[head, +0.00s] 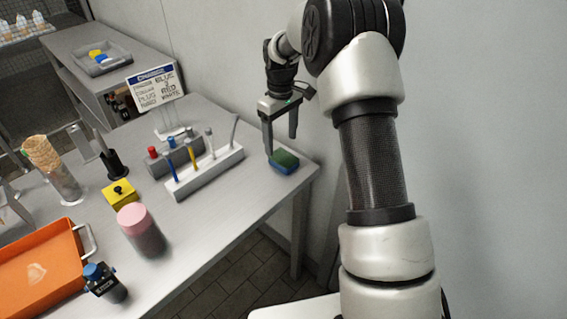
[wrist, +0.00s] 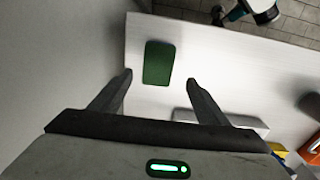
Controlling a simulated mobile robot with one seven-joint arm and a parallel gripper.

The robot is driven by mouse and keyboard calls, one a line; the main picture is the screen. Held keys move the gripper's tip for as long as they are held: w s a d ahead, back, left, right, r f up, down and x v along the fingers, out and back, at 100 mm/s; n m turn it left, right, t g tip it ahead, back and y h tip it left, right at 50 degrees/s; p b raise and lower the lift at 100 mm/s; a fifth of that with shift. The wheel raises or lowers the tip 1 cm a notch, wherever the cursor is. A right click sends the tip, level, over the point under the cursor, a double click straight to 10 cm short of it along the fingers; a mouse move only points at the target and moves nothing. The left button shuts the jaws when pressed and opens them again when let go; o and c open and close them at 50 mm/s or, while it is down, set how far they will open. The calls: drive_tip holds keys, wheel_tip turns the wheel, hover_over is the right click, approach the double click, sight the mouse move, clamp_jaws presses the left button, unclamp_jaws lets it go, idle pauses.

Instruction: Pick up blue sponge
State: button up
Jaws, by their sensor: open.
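The sponge (head: 284,168) lies near the right corner of the grey table, blue below with a dark green top. In the wrist view only its green top (wrist: 159,63) shows, as an upright rectangle lying between and just beyond the fingertip lines. My gripper (head: 281,145) is open and points down over the sponge in the head view. In the wrist view its two fingers (wrist: 160,78) are apart with nothing between them. I cannot tell the exact height of the fingertips above the sponge.
A white rack (head: 207,172) with several tools stands left of the sponge. A sign (head: 156,88), a pink-lidded jar (head: 140,230), a yellow block (head: 119,194) and an orange tray (head: 40,270) are farther left. A wall rises close behind the sponge. The table edge is near.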

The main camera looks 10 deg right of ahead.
sight(284, 157)
drive_tip(key=f, duration=0.4)
drive_tip(key=f+b, duration=0.1)
drive_tip(key=shift+s+d+f, duration=0.15)
drive_tip(key=shift+d+f, duration=0.2)
drive_tip(key=shift+f, duration=0.05)
drive_tip(key=c, duration=1.2)
drive_tip(key=shift+r, duration=0.1)
wheel_tip(284, 157, up, 10)
drive_tip(key=p, duration=0.1)
drive_tip(key=shift+p, duration=0.3)
